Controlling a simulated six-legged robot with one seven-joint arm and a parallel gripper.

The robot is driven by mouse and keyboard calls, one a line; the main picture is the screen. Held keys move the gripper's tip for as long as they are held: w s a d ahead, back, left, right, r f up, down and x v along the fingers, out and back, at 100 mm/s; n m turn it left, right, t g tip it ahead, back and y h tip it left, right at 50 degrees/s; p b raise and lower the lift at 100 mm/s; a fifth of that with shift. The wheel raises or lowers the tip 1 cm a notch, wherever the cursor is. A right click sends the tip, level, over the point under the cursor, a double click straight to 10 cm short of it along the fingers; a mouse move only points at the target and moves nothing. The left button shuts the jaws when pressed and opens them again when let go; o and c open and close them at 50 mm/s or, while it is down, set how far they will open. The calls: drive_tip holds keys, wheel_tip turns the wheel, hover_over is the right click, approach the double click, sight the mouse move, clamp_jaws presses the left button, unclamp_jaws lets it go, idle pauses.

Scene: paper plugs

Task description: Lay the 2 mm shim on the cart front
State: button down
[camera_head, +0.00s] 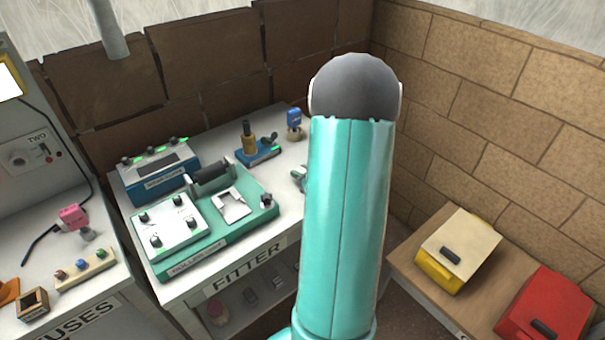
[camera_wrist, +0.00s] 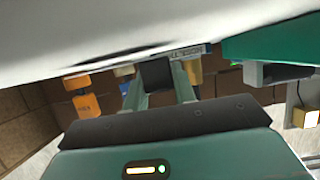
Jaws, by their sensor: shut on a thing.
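My gripper (camera_wrist: 157,88) is shut on a small dark block (camera_wrist: 156,73) in the wrist view. I cannot tell whether this block belongs to the 2 mm shim; no marking is readable. In the head view my arm hides most of the gripper; a small grey-green piece shows at the arm's left edge. On the white bench marked FITTER (camera_head: 245,272) stands a green roller gap device (camera_head: 215,240) with a dark roller (camera_head: 211,177) and a silver frame (camera_head: 231,205). I cannot tell which part is the cart front. A green device edge (camera_wrist: 262,46) shows right in the wrist view.
A blue box with green lights (camera_head: 157,174) stands behind the device. A small blue stand (camera_head: 259,151) and a blue-topped stamp (camera_head: 294,124) are at the back. Yellow (camera_head: 457,250) and red (camera_head: 546,306) bins sit on the right table. Brick walls enclose the back.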

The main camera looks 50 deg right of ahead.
drive_tip(key=shift+f, duration=0.25)
drive_tip(key=shift+f, duration=0.2)
drive_tip(key=c, duration=1.1)
unclamp_jaws()
drive_tip(key=shift+c, duration=0.2)
drive_tip(key=shift+s+r, duration=0.3)
drive_tip(key=v, duration=1.1)
drive_tip(key=shift+s, duration=0.25)
